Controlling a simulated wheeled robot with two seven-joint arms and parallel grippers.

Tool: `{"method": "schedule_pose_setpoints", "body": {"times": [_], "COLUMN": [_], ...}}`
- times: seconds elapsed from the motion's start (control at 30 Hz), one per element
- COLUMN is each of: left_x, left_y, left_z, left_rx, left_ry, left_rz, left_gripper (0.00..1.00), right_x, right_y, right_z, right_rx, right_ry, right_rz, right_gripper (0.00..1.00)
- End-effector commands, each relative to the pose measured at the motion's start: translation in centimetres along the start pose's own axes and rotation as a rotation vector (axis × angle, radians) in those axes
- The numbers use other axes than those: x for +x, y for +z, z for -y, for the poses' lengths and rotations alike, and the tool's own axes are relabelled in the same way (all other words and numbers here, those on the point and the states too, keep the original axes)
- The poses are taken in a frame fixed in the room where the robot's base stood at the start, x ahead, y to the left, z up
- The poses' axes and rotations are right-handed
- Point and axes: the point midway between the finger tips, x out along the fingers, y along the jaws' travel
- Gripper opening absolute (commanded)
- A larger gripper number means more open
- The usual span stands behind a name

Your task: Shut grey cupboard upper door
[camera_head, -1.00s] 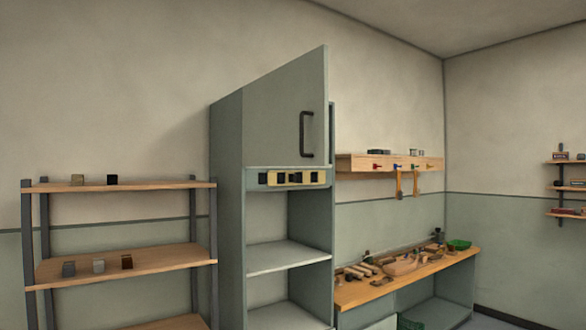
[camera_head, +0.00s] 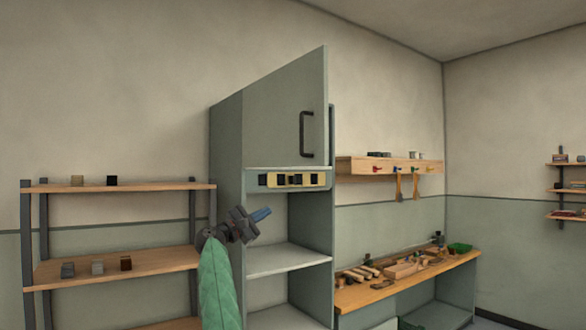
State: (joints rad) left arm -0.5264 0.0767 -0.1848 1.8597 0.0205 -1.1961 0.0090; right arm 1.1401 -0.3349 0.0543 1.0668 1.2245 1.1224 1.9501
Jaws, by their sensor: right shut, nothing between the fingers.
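The grey cupboard (camera_head: 227,180) stands in the middle of the view. Its upper door (camera_head: 280,115) stands ajar, hinged at the left, with its free right edge swung out toward me. A dark handle (camera_head: 306,134) is on the door near that free edge. My right gripper (camera_head: 262,214) is shut and empty, below the door and in front of the open lower compartment, apart from the door. Its green-sleeved arm comes up from the bottom. My left gripper is not in view.
A wooden shelf rack (camera_head: 120,262) with small blocks stands at the left. A workbench (camera_head: 400,282) with tools and trays is at the right, under a wall shelf (camera_head: 385,166). The cupboard's inner shelf (camera_head: 285,259) is empty.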

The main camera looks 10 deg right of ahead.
Motion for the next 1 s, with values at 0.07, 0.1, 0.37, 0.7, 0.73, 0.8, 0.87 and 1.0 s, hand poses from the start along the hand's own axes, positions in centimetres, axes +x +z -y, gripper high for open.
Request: {"method": "schedule_pose_setpoints", "body": {"times": [0.07,0.1,0.37,0.7,0.73,0.8,0.87,1.0], "left_x": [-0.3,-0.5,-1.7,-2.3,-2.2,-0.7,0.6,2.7], "left_y": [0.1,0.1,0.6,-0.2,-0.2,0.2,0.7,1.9], "left_z": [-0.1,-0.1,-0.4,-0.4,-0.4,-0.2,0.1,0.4], "left_rx": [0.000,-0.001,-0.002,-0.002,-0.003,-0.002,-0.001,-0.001], "left_ry": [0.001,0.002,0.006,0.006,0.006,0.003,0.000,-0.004], "left_rz": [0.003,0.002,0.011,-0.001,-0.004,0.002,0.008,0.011], "left_gripper": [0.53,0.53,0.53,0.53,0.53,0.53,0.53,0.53], "right_x": [0.4,0.5,0.0,0.0,0.2,0.8,1.3,2.7], "right_y": [2.9,4.2,10.7,12.9,12.9,12.9,12.8,12.6], "right_z": [-2.8,-3.9,-9.2,-10.8,-10.8,-10.6,-10.4,-10.0], "right_rx": [0.132,0.195,0.507,0.610,0.610,0.610,0.609,0.607], "right_ry": [-0.072,-0.108,-0.299,-0.368,-0.368,-0.368,-0.369,-0.366], "right_rz": [-0.001,-0.004,-0.014,-0.014,-0.014,-0.014,-0.014,-0.014], "right_gripper": [0.00,0.00,0.00,0.00,0.00,0.00,0.00,0.00]}}
